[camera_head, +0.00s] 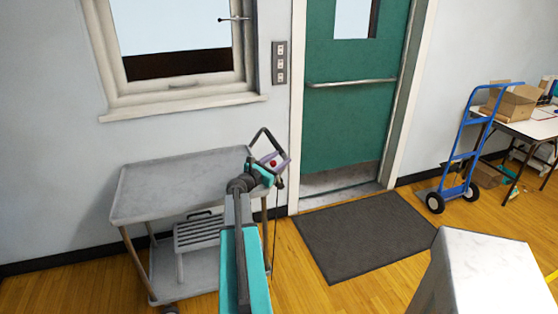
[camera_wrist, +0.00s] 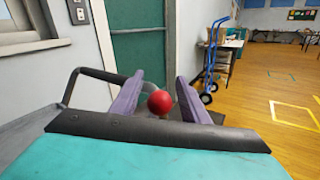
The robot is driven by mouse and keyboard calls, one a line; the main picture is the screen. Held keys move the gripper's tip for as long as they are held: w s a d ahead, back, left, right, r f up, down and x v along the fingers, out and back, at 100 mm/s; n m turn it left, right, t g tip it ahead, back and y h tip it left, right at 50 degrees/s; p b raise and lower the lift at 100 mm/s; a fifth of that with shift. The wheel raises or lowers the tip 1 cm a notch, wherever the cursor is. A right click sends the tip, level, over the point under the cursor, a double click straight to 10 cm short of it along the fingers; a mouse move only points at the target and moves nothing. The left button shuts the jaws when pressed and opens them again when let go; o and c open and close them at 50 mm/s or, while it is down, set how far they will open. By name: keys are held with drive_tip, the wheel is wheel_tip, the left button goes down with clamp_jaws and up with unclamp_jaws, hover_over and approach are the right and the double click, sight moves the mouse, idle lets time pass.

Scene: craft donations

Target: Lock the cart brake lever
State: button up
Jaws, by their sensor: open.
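The grey cart (camera_head: 180,185) stands against the wall under the window, with a flat top and a lower shelf. Its black handle (camera_head: 265,138) rises at the right end and also shows in the wrist view (camera_wrist: 88,72). A red ball knob (camera_wrist: 159,103), which looks like the end of the brake lever, sits between the purple fingers of my gripper (camera_wrist: 157,98). In the head view the red knob (camera_head: 273,163) is small at my gripper (camera_head: 276,162). The fingers are open, with a gap on both sides of the knob. The lever's shaft is mostly hidden.
A blue hand truck (camera_head: 463,150) and a table with boxes (camera_head: 535,128) stand at right. A grey block (camera_head: 475,275) is at the front right.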

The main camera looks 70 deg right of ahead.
clamp_jaws()
